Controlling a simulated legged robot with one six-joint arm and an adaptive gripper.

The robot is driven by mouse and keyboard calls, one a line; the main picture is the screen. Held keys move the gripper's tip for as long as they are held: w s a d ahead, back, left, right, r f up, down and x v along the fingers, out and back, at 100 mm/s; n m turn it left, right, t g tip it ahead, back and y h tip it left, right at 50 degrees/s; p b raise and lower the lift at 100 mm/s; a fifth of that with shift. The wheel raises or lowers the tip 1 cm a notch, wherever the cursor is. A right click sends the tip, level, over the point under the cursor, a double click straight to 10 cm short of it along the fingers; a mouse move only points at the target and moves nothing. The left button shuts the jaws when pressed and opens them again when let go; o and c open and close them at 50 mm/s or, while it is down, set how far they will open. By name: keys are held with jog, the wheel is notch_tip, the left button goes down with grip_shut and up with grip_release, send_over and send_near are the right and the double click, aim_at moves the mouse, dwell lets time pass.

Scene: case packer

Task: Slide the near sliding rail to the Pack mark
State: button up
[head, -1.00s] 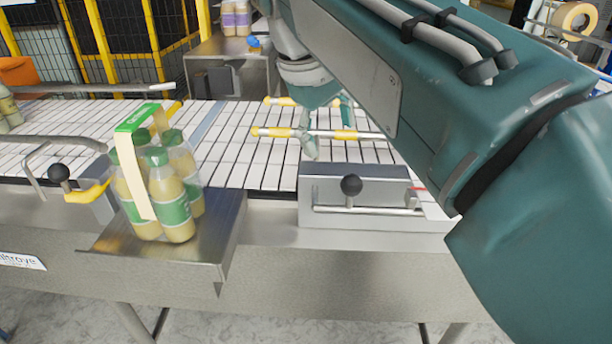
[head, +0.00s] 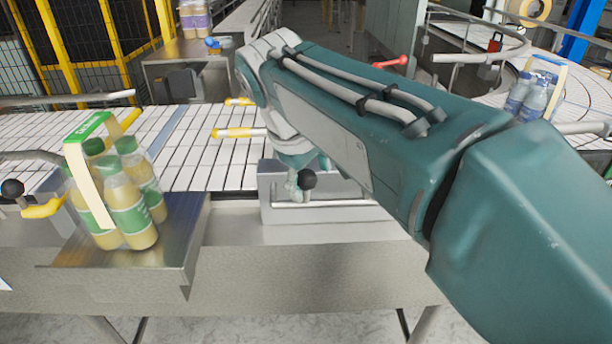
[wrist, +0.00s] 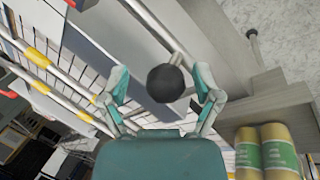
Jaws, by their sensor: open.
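The black ball knob (head: 307,180) sits on a short stem at the bar of a grey metal block on the conveyor's near edge. In the wrist view the knob (wrist: 166,83) lies between the two fingers of my gripper (wrist: 161,76), with a visible gap on both sides. My gripper (head: 296,182) is open at the knob in the head view, partly hidden by my arm. A near rail with a yellow end (head: 236,133) crosses the conveyor behind the block, its right part hidden by my arm. I cannot make out a Pack mark.
A bottle pack with a green-topped carrier (head: 122,195) stands on a steel shelf (head: 185,245) at the left. Another black knob (head: 12,188) is at the far left. A second yellow-ended rail (head: 240,101) lies farther back. A curved conveyor (head: 470,75) is at the right.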

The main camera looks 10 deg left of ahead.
jog(key=shift+d, duration=0.25)
jog(key=shift+a+f, duration=0.1)
jog(key=shift+a, duration=0.2)
jog(key=c, duration=0.5)
jog(key=shift+a, duration=0.6)
grip_shut()
jog(key=shift+w+d, duration=0.15)
jog(key=shift+w, duration=0.1)
jog(key=shift+w+a, duration=0.2)
jog(key=shift+w, duration=0.4)
jog(key=shift+w+a, duration=0.15)
jog(key=shift+w, duration=0.4)
jog(key=o, duration=0.5)
grip_release()
